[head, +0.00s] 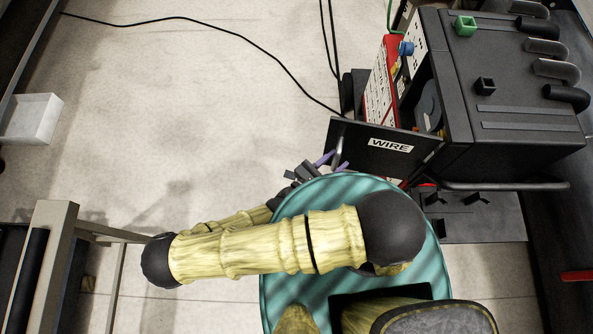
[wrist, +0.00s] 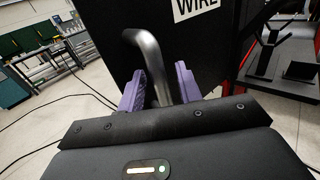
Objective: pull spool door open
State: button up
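The black spool door (head: 365,145), labelled WIRE, stands swung out from the dark machine (head: 525,95). A grey-blue spool (head: 430,105) shows in the opening behind it. A bent grey metal handle (wrist: 147,52) stands out from the door's face in the wrist view. The door fills the upper middle there (wrist: 115,30). My gripper (head: 334,161) is at the door's free left end. Its two purple fingers (wrist: 160,82) are apart on either side of the handle, with some gap showing. Whether either finger touches the handle is unclear.
Black cables (head: 235,42) run across the pale floor to the machine. A white bin (head: 32,118) is at the far left, and a metal frame (head: 60,230) stands at lower left. The floor left of the door is mostly clear.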

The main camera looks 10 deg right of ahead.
jog(key=b+v, duration=0.3)
jog(key=v, duration=1.3)
jog(key=shift+a+r, duration=0.1)
